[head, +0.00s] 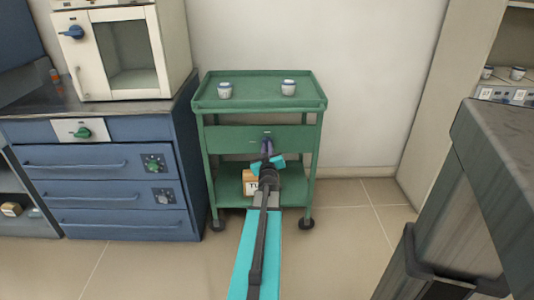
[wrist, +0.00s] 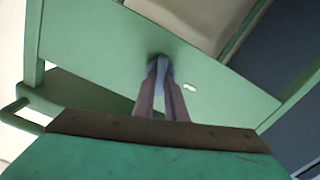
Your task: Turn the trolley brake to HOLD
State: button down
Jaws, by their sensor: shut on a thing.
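The green trolley (head: 218,134) stands against the wall in the head view. The brake knob (wrist: 161,66) is a small blue-grey piece on the trolley's green front panel (wrist: 120,45). My gripper (head: 267,152) reaches the front panel, and its fingers are shut on the knob. In the wrist view my gripper (wrist: 162,80) has one finger on each side of the knob. The fingers hide much of the knob, and I cannot read its setting. A small pale mark (wrist: 189,87) shows on the panel beside it.
Two white jars (head: 224,90) (head: 288,88) stand on the trolley's top. A cardboard box (head: 250,183) sits on its lower shelf. A blue drawer cabinet (head: 95,190) with a white furnace (head: 125,50) is close on the left. A dark-topped grey unit (head: 490,170) stands at right front.

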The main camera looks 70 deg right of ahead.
jog(key=shift+w+f+n+b, duration=0.1)
jog(key=shift+n+b, duration=2.2)
jog(key=shift+n, duration=1.2)
jog(key=shift+w+n+b, duration=0.1)
jog(key=shift+n+b, duration=2.15)
jog(key=shift+n, duration=1.25)
jog(key=c, duration=1.8)
grip_release()
jog(key=shift+s+a, duration=0.1)
